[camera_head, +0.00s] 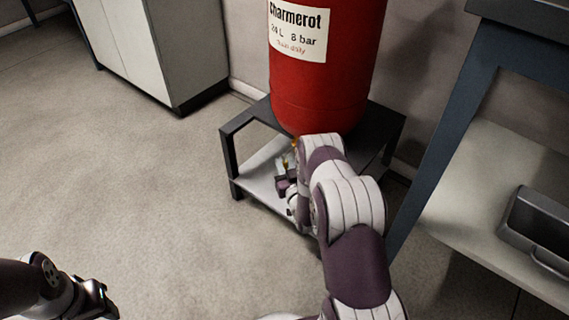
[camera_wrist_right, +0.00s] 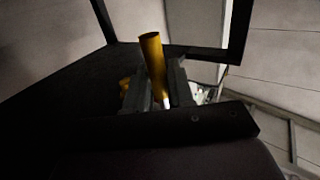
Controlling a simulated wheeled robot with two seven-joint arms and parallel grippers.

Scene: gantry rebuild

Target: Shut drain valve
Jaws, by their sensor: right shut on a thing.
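The red tank (camera_head: 325,75) labelled "Charmerot" stands on a dark metal stand. The drain valve is at its underside, mostly hidden by my right arm; a small brass-yellow bit (camera_head: 287,163) shows by my right gripper (camera_head: 284,183). In the right wrist view a yellow handle (camera_wrist_right: 153,62) stands up between the fingers of my right gripper (camera_wrist_right: 155,90), which is shut on it. Another yellow part shows to its left, in shadow. My left gripper (camera_head: 96,300) is at the lower left, away from the tank; its jaw opening is not clear.
The stand (camera_head: 230,165) has legs and a lower shelf around my right gripper. A blue-framed table (camera_head: 440,135) with a grey metal tray (camera_head: 538,228) on its shelf is at the right. A white cabinet (camera_head: 130,45) stands at the back left. The floor at the left is clear.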

